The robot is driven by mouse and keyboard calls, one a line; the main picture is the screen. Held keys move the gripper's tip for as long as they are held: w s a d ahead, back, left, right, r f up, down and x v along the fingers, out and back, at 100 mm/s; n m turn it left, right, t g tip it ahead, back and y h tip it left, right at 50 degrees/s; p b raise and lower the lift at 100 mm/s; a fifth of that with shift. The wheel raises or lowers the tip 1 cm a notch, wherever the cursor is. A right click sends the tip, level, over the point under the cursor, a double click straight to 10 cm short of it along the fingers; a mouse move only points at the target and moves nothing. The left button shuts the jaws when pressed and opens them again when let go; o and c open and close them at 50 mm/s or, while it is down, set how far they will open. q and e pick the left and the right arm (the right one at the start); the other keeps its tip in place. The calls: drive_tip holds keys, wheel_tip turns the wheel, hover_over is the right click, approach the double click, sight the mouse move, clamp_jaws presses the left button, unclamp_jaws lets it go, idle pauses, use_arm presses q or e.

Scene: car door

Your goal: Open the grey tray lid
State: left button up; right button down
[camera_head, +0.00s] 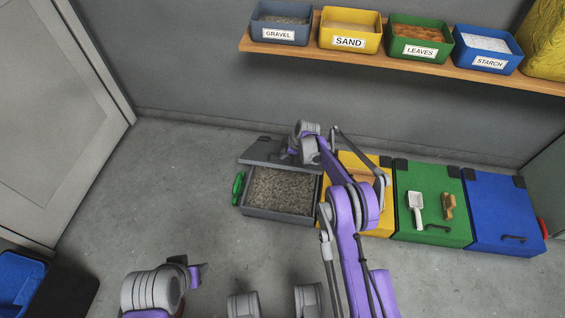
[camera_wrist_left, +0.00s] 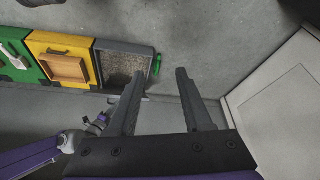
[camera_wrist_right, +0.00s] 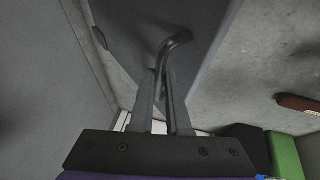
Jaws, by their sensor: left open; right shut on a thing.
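The grey tray (camera_head: 246,212) stands on the floor and holds gravel (camera_head: 282,188). Its grey lid (camera_head: 262,151) is swung up at the back, so the gravel shows. My right gripper (camera_wrist_right: 160,75) is shut on the lid's dark curved handle (camera_wrist_right: 172,45). In the head view my right arm hides part of the lid and the tray's right side. My left gripper (camera_wrist_left: 160,74) is open and empty, low at the front left in the head view (camera_head: 197,272). The tray also shows in the left wrist view (camera_wrist_left: 150,50).
Yellow (camera_head: 377,219), green (camera_head: 402,235) and blue (camera_head: 497,205) lidded trays stand in a row to the right. A white scoop (camera_head: 416,208) and a brush (camera_head: 448,206) lie on the green lid. A green object (camera_head: 238,187) is at the grey tray's left. Floor in front is clear.

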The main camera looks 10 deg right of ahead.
idle(0.4)
use_arm(q)
drive_tip(key=shift+w, duration=0.2)
drive_tip(key=c, duration=0.4)
drive_tip(key=w, duration=0.1)
drive_tip(key=w+d+n, duration=0.1)
drive_tip(key=w, duration=0.1)
drive_tip(key=shift+r+n, duration=0.1)
drive_tip(key=shift+n, duration=0.2)
clamp_jaws()
drive_tip(key=w+d+f+n+t+h, duration=0.1)
drive_tip(key=w+d+f+n, duration=0.2)
drive_tip(key=w+n, duration=0.35)
drive_tip(key=w+d+f+n+t+h, duration=0.1)
drive_tip(key=w+d+f+n+t, duration=0.15)
drive_tip(key=w, duration=0.65)
drive_tip(key=w+d+f+n+t+h, duration=0.1)
drive_tip(key=w+d+f+n, duration=0.1)
drive_tip(key=w+n, duration=0.45)
drive_tip(key=w+d+f+n+t+h, duration=0.15)
drive_tip(key=w+f+n, duration=0.25)
drive_tip(key=f+n, duration=0.55)
drive_tip(key=w+d+f+n+t+y, duration=0.1)
drive_tip(key=w+d+f+n+t, duration=0.15)
drive_tip(key=f+n, duration=0.65)
drive_tip(key=w+d+f+m, duration=0.3)
drive_tip(key=w+d, duration=0.1)
drive_tip(key=w, duration=0.7)
drive_tip(key=shift+w+f, duration=0.15)
drive_tip(key=shift+w, duration=0.2)
